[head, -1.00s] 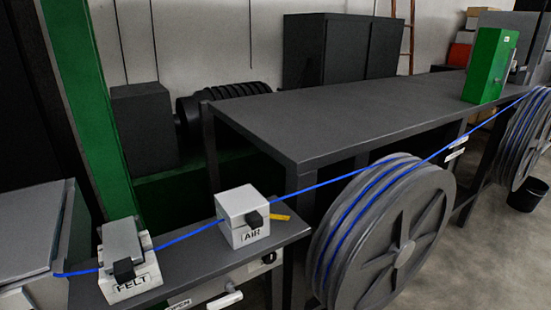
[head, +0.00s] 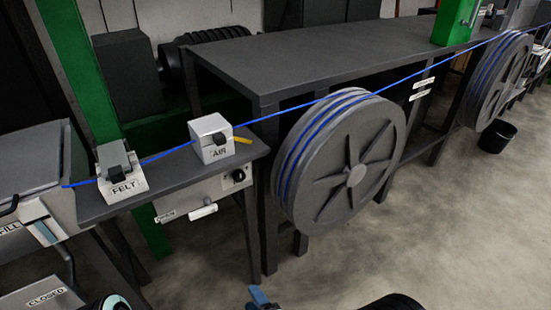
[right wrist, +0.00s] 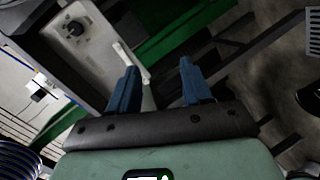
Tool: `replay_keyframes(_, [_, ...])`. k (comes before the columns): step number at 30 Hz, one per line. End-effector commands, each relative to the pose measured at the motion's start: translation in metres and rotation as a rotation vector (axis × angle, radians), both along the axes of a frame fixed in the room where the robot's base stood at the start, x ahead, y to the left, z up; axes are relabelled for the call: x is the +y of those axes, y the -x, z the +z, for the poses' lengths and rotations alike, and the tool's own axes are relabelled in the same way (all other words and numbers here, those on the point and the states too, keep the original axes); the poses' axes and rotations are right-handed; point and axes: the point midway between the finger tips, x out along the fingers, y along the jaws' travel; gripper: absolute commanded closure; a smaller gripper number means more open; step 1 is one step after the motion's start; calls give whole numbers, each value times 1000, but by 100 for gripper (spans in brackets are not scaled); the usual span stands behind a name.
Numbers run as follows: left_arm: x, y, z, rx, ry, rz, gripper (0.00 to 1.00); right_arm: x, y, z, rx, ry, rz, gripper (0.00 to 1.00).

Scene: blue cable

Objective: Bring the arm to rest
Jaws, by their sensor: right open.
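The blue cable (head: 268,116) runs from the machine at the left, past the white FELT block (head: 121,169) and the white AIR block (head: 211,138), and on over the large grey reel (head: 345,165) toward the far reel (head: 497,82). My right gripper (head: 262,298) shows only as a blue fingertip part at the bottom edge of the head view. In the right wrist view its two blue fingers (right wrist: 157,88) stand apart with nothing between them. My left gripper is not in view.
A long dark table (head: 320,50) stands behind the reel, with a green block (head: 453,22) on it. A panel with a black knob (head: 238,175) and a white handle (head: 203,211) is under the small shelf. A black bin (head: 497,137) stands on the right. The floor in front is clear.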

Motion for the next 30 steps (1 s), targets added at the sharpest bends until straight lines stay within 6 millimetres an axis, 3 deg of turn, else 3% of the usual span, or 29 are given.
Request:
replay_keyframes(1, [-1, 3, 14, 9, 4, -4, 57, -16, 1, -12, 104, -25, -49, 51])
replay_keyframes(5, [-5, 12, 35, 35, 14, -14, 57, -57, 15, -55, 404, -129, -207, 51])
replay_keyframes(8, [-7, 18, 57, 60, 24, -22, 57, -97, 41, -90, 685, -246, -403, 51])
replay_keyframes(12, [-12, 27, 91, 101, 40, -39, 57, -148, 105, -128, 1115, -467, -799, 51])
replay_keyframes(15, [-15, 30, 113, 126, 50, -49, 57, -167, 153, -137, 1357, -619, -1091, 51])
replay_keyframes(18, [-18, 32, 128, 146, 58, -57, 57, -175, 190, -136, 1529, -734, -1332, 51])
replay_keyframes(21, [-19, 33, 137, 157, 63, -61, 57, -176, 212, -133, 1629, -807, -1494, 51])
replay_keyframes(24, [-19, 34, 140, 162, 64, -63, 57, -176, 223, -132, 1674, -841, -1572, 51])
replay_keyframes(30, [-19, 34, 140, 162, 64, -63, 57, -176, 223, -132, 1676, -843, -1577, 51])
